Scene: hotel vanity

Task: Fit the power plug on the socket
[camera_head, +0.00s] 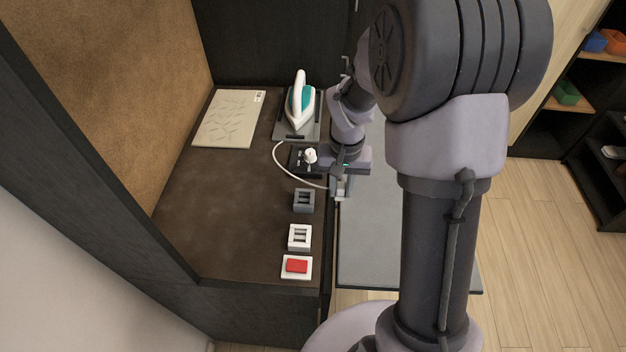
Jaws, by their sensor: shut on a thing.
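My gripper (341,190) is at the right front edge of the brown counter. It is shut where a white cord (286,171) ends, on what looks like the power plug; the plug itself is mostly hidden by the jaws. The cord curves left from near the iron and then back right to my gripper. A grey socket-like block (304,201) lies to the left of and slightly below my gripper, apart from it. A white socket-like block (299,237) lies below that one. Which is the task's socket I cannot tell.
A white and teal iron (300,101) stands on a grey base. A dark box (296,160) with a white knob is close to my gripper. A red switch (296,266) lies at the front. A pale patterned board (228,119) lies at the back left. The counter's left middle is clear.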

